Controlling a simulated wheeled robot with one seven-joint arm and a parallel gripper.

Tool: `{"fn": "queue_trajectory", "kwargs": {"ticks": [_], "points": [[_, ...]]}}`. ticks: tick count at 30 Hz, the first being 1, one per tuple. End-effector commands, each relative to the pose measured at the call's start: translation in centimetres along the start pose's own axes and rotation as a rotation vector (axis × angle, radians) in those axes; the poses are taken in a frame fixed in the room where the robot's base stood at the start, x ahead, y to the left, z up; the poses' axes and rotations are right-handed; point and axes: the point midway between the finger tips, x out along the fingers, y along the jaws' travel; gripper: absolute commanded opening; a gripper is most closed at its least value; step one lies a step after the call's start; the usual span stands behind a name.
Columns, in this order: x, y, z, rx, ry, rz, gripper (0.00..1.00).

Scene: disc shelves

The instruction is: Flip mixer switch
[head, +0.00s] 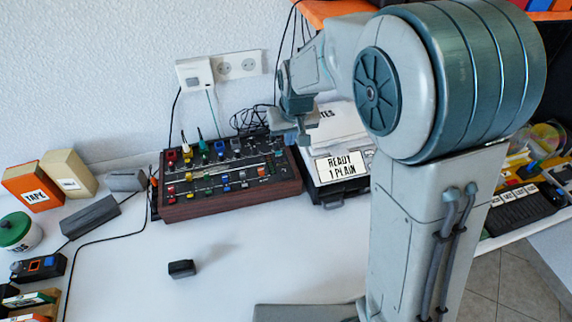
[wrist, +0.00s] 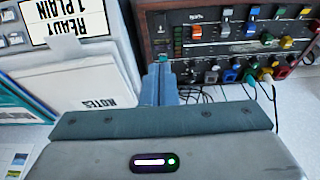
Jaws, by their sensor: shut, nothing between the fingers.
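The mixer (head: 228,196) is a wooden-sided box with a dark panel of coloured knobs and faders, standing on the white table against the wall. It also fills the upper right of the wrist view, where its wooden side (wrist: 156,28) shows. An orange-red switch (wrist: 196,32) sits near that end of the panel; it shows small in the head view (head: 263,171). My gripper (head: 304,136) is shut and empty at the mixer's right end. In the wrist view its closed fingertips (wrist: 163,64) appear beside the panel's corner, apart from the switch. Contact with the mixer cannot be told.
A case labelled READY 1 PLAIN (head: 340,166) and white NOTES papers (wrist: 75,92) lie right of the mixer. Plugged cables and a wall socket (head: 238,66) are behind. A small dark block (head: 182,268) lies in front, with clear table around it.

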Motion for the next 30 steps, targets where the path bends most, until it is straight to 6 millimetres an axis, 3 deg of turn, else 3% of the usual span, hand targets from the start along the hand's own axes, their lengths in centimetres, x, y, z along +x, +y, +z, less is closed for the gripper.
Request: {"fn": "queue_trajectory", "kwargs": {"ticks": [16, 30], "points": [[1.2, -0.2, -0.2, -0.004, -0.001, 0.002, 0.00], [9.6, -0.1, -0.2, -0.004, -0.004, 0.002, 0.00]]}}
